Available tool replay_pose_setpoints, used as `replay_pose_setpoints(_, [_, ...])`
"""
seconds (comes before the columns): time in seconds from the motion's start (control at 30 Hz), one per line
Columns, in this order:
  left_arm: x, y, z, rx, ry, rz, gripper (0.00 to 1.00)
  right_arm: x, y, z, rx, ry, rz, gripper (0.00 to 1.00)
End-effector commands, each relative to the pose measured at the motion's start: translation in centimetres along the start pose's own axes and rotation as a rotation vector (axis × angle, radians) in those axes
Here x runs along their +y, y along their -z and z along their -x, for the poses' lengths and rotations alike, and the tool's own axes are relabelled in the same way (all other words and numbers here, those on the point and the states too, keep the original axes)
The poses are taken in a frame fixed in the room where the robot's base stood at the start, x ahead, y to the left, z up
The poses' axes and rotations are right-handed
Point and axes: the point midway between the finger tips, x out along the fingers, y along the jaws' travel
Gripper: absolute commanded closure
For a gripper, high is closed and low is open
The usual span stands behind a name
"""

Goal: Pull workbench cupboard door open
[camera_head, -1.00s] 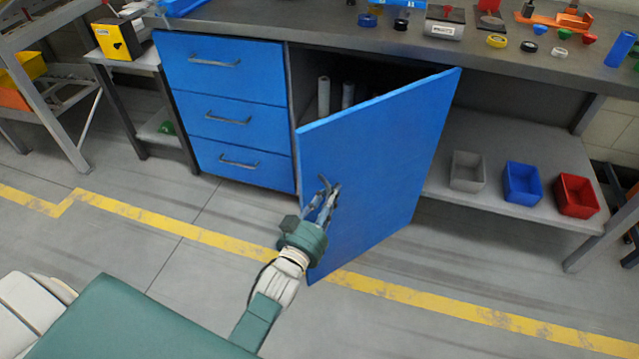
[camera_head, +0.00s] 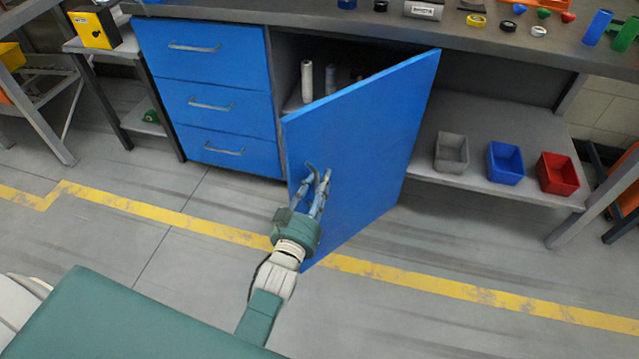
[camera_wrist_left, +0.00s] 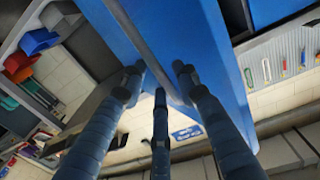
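The blue cupboard door (camera_head: 370,130) stands ajar, its left edge swung out toward me and its right side near the bench frame. The dark cupboard inside shows to its left. My left gripper (camera_head: 318,172) is in front of the door's outer face, close to the left edge. Its fingers are spread apart. In the left wrist view the fingers (camera_wrist_left: 158,78) are apart, with the blue door (camera_wrist_left: 195,45) just beyond them. My right gripper is not in view.
Blue drawers (camera_head: 205,90) sit left of the cupboard. White cylinders (camera_head: 307,82) stand inside. Grey (camera_head: 451,152), blue (camera_head: 505,163) and red (camera_head: 558,174) bins stand on the lower shelf (camera_head: 480,180) at right. The floor before the bench, with a yellow line (camera_head: 430,285), is clear.

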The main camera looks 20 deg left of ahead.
Motion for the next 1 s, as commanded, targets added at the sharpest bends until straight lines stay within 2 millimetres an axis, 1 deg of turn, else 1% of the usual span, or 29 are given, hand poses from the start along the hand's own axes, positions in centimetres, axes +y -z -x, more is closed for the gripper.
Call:
replay_pose_setpoints(0.17, [0.1,0.1,0.4,0.001,-0.001,0.001,0.7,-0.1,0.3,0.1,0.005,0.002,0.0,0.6])
replay_pose_setpoints(0.27, [0.1,0.0,1.6,-0.001,-0.001,0.001,0.7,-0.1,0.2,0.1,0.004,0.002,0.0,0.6])
replay_pose_setpoints(0.37, [0.1,-0.1,3.6,-0.004,-0.001,0.0,0.7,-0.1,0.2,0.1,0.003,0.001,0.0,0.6])
replay_pose_setpoints(0.5, [0.0,-0.2,6.8,-0.004,0.0,0.001,0.7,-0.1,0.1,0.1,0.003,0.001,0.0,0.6])
replay_pose_setpoints(0.6, [-0.1,-0.1,8.8,-0.004,0.001,0.001,0.7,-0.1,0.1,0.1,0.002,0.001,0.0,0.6])
replay_pose_setpoints(0.7, [-0.1,-0.1,10.3,-0.002,0.001,0.0,0.7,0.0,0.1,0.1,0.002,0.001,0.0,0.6])
replay_pose_setpoints(0.83, [-0.1,0.0,11.6,-0.001,0.001,0.0,0.7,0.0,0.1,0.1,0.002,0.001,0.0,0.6])
replay_pose_setpoints(1.0, [-0.1,0.0,12.1,0.001,0.001,0.0,0.7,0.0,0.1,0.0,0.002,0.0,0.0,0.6])
